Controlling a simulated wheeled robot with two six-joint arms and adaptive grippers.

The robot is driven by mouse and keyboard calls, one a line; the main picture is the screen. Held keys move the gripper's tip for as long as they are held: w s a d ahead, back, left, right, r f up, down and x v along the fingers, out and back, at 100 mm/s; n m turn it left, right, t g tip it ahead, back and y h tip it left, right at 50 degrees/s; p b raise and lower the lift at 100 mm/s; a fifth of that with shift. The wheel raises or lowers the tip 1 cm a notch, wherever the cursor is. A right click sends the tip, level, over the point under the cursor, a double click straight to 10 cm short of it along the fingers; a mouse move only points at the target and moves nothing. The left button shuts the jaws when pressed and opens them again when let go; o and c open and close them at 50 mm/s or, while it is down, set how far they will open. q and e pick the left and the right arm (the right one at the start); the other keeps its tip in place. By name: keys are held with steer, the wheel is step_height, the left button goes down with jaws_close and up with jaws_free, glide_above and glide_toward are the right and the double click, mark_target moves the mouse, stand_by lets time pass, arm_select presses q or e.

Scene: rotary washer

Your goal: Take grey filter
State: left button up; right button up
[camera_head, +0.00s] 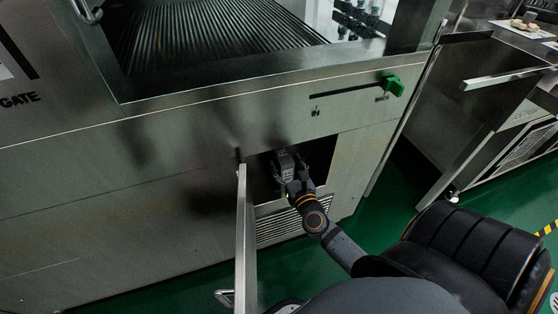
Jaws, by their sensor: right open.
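My right gripper (289,168) reaches into a dark rectangular opening (322,155) low in the front of the steel washer (160,165). Its jaws are open, and they are small and dark against the opening. I cannot make out a separate grey filter; the dark interior and my gripper hide what is in there. The opening's hinged door (245,240) stands swung outward, seen nearly edge-on to the left of my right arm. My left gripper is not in view.
A louvred vent (280,227) lies below the opening. A green handle (394,87) sits on a slot above right. A ribbed surface (215,40) shows in the washer's upper bay. A steel counter (495,85) stands at right, with green floor (395,185) between.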

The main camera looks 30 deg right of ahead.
steer(key=x, duration=0.5)
steer(key=shift+w+a+f, duration=0.2)
steer(key=shift+a, duration=0.05)
steer(key=c, duration=1.4)
